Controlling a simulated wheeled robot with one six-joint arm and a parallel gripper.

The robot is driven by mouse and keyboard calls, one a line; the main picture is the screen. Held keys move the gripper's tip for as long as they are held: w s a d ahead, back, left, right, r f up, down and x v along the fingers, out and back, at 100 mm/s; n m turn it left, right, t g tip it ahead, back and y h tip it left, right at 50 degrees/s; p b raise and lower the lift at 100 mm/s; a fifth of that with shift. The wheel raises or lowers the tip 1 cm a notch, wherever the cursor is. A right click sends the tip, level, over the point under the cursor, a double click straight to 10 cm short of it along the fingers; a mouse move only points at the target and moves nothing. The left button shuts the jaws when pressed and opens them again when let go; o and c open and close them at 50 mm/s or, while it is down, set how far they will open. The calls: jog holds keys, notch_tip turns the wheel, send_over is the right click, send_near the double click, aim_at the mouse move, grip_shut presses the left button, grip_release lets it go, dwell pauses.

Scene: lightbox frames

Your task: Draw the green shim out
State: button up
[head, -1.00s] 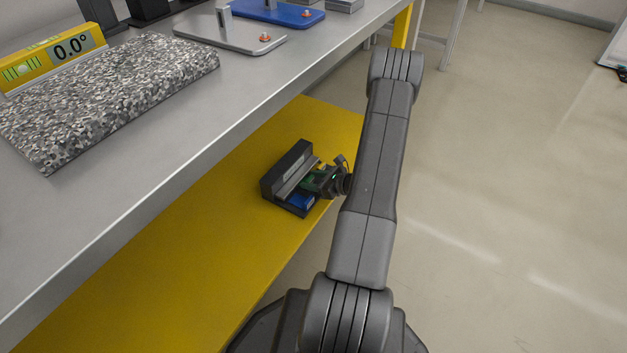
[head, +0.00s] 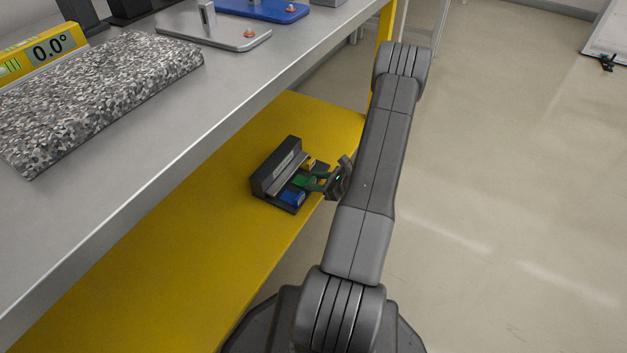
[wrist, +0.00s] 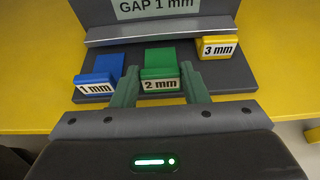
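The green shim (wrist: 160,62), labelled 2 mm, sits in the dark holder (wrist: 235,78) between the blue and yellow shims. In the head view the green shim (head: 300,181) is small and partly covered. My gripper (wrist: 161,80) has one finger on each side of the green shim, close to its sides. I cannot tell whether the fingers press on it or stand just apart. In the head view my gripper (head: 314,181) reaches the holder (head: 266,181) from the right. The holder's back wall is marked GAP 1 mm.
The blue 1 mm shim (wrist: 103,67) is on the left and the yellow 3 mm shim (wrist: 217,46) on the right, near the fingers. The holder stands on a yellow shelf (head: 190,240) beneath a grey worktop (head: 120,185). Open floor (head: 500,220) lies to the right.

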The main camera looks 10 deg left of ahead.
jog(key=o, duration=0.4)
jog(key=shift+d, duration=0.15)
jog(key=shift+p+v, duration=1.95)
jog(key=shift+v, duration=5)
jog(key=shift+f, duration=0.1)
jog(key=b, duration=0.4)
send_near(304, 179)
jog(key=a, duration=0.3)
jog(key=shift+f, duration=0.35)
jog(key=a, duration=0.1)
jog(key=w+a, duration=0.1)
jog(key=a, duration=0.1)
jog(key=shift+w+a, duration=0.25)
jog(key=shift+a, duration=0.3)
